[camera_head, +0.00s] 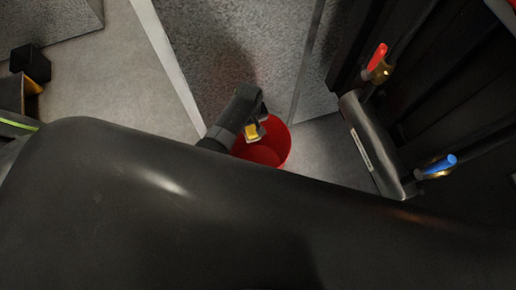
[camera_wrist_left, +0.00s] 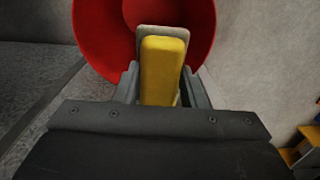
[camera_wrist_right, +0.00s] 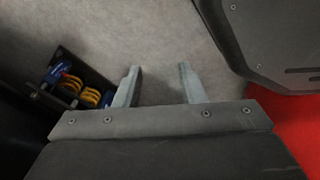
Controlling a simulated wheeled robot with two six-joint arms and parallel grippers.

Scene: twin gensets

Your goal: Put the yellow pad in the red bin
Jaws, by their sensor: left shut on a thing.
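The red bin (camera_head: 268,156) stands on the floor in the middle of the head view, partly hidden by my arm. My left gripper (camera_head: 259,126) is over the bin and shut on the yellow pad (camera_head: 251,132). In the left wrist view the yellow pad (camera_wrist_left: 163,72), with a pale grey backing, sits between the fingers. The red bin (camera_wrist_left: 95,38) opens beyond it; the pad's height over the rim is hard to tell. My right gripper (camera_wrist_right: 158,88) is open and empty in the right wrist view, its fingers apart over grey floor.
A grey speckled panel (camera_head: 220,45) rises behind the bin. To the right are a red-handled valve (camera_head: 377,57), a blue-handled valve (camera_head: 440,164) and a grey cylinder (camera_head: 372,140). A dark box (camera_wrist_right: 75,82) with blue and yellow items shows in the right wrist view.

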